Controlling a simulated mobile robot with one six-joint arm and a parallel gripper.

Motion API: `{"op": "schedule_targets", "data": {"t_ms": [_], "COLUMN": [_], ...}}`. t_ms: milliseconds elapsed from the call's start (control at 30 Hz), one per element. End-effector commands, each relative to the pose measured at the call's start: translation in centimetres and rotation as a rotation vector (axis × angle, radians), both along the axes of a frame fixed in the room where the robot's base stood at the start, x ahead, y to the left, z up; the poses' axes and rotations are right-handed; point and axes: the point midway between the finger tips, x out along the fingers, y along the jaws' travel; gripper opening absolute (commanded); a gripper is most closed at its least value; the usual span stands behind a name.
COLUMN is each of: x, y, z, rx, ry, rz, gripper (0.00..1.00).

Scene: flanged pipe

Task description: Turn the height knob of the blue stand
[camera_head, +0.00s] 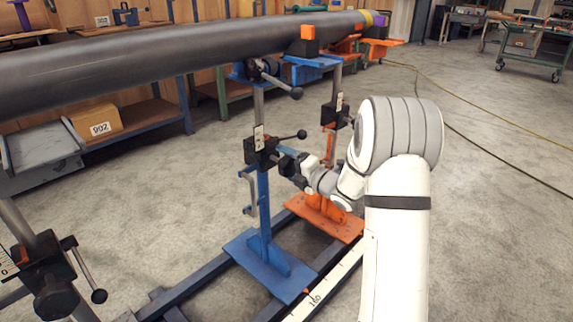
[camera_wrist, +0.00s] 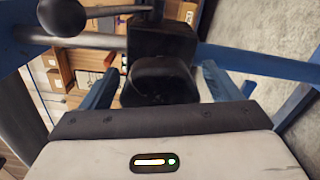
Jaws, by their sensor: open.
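The blue stand (camera_head: 264,205) stands upright on the floor rails under the long pipe. Its black clamp block (camera_head: 262,151) sits on the post, with a ball-ended lever (camera_head: 300,134) reaching right. My gripper (camera_head: 281,158) is at the right side of this block. In the wrist view, a round black knob (camera_wrist: 160,80) is in front of the block (camera_wrist: 160,42). My gripper's blue fingers (camera_wrist: 160,88) are open, one on each side of the knob, with visible gaps. The lever's ball (camera_wrist: 62,17) is at upper left. The knob is mostly hidden by my gripper in the head view.
The dark pipe (camera_head: 190,62) runs overhead. An orange stand (camera_head: 328,207) is close behind my wrist. Another stand's clamp (camera_head: 52,280) is at lower left. Floor rails (camera_head: 190,289) carry the stands. Open floor lies at right.

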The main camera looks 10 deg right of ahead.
Motion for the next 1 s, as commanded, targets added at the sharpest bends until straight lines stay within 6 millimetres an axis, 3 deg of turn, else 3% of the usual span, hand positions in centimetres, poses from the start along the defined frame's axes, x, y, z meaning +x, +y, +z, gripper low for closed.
{"op": "schedule_targets", "data": {"t_ms": [500, 1000], "x": [-5.9, -6.1], "y": [-4.3, -4.5], "z": [0.1, 0.1], "rx": [0.000, 0.002], "ry": [0.001, 0.031], "rz": [-0.002, -0.026], "gripper": [0.84, 0.84]}}
